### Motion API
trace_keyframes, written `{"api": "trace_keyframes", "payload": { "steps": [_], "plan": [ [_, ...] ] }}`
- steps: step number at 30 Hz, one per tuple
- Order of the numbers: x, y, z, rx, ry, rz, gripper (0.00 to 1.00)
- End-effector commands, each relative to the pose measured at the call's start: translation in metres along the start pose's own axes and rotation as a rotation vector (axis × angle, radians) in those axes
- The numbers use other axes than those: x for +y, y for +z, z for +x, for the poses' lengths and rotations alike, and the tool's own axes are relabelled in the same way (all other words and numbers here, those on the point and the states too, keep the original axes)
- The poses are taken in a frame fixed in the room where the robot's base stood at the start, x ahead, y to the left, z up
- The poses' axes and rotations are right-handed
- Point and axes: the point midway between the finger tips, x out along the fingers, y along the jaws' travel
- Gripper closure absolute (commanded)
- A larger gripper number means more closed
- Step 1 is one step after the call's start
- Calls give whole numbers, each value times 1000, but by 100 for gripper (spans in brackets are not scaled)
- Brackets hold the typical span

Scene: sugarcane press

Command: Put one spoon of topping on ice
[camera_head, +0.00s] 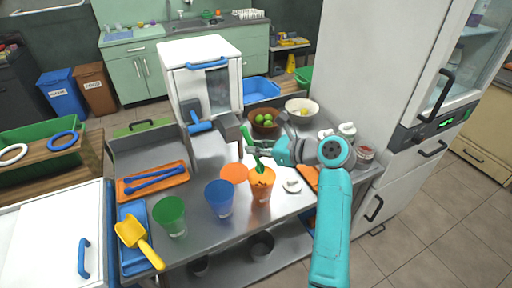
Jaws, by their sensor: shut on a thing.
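My gripper (257,151), at the end of my teal arm, is over the steel counter, shut on a green spoon (247,137). The spoon is tilted, and its lower end is at the mouth of an orange cup (262,187) with dark marks. I cannot tell how deep the spoon reaches or whether it carries topping. The cup's contents, including any ice, are too small to make out. A small jar with reddish contents (364,156) stands at the right end of the counter; I cannot tell if it is the topping.
A blue cup (219,199) and a green cup (170,216) stand left of the orange cup. A yellow scoop (137,238) lies on a blue tray. An orange tray (152,190) holds blue utensils. The white press machine (203,75) and fruit bowls (264,127) stand behind.

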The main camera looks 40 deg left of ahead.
Motion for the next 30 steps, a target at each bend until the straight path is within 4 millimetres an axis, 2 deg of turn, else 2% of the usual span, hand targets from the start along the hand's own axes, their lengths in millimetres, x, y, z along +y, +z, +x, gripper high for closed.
{"api": "trace_keyframes", "payload": {
  "steps": [15,26,30],
  "plan": [
    [6,20,27,336,2,-66,100],
    [6,21,29,364,1,-71,100],
    [8,27,38,469,2,-95,100]
  ]
}}
